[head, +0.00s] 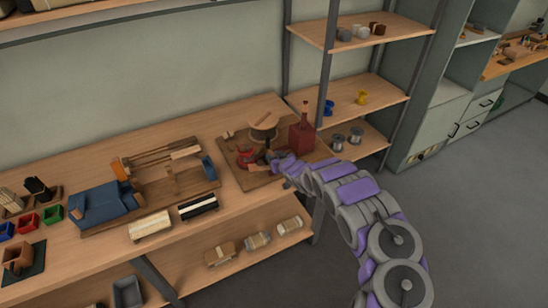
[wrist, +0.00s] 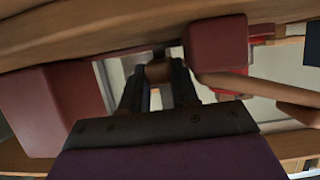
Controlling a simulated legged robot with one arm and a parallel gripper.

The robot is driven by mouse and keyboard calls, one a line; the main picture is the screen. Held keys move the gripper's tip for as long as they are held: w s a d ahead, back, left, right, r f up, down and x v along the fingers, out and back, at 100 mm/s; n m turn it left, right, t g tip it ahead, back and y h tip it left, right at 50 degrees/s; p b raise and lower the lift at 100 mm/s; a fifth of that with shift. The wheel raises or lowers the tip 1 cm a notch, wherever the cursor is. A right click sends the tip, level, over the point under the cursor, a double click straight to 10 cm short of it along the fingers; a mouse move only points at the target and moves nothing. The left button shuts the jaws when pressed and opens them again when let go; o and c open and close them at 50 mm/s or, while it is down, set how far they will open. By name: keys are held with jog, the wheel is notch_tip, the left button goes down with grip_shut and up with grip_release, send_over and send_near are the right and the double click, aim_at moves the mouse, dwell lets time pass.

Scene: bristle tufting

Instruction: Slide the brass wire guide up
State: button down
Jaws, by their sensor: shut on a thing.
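My gripper (head: 271,158) is at the tufting station on the bench, low beside the round wooden disc and the dark red block. In the wrist view, my gripper's two dark fingers (wrist: 157,78) are closed around a small brown piece (wrist: 158,72) at their tips. This piece may be the brass wire guide, but its brass colour does not show clearly. In the head view my gripper and arm hide it. The round wooden disc (head: 264,121) stands just behind my gripper. The dark red block (head: 302,137) stands to the right.
A red part (head: 245,156) sits left of my gripper on the station's wooden base board (head: 234,174). In the wrist view, red blocks (wrist: 218,42) and a wooden rod (wrist: 262,92) are close to the fingers. A blue vise-like fixture (head: 104,204) stands farther left on the bench.

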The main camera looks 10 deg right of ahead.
jog(key=shift+w+r+p, duration=0.1)
jog(key=shift+r+p, duration=1.5)
jog(key=shift+r, duration=0.05)
jog(key=c, duration=1.2)
grip_release()
jog(key=shift+r, duration=0.1)
jog(key=shift+d, duration=0.1)
jog(key=shift+s, duration=0.2)
jog(key=shift+s+d+r, duration=0.1)
jog(key=shift+s+r, duration=0.05)
jog(key=shift+s, duration=0.35)
jog(key=p+v, duration=0.3)
jog(key=v, duration=1.3)
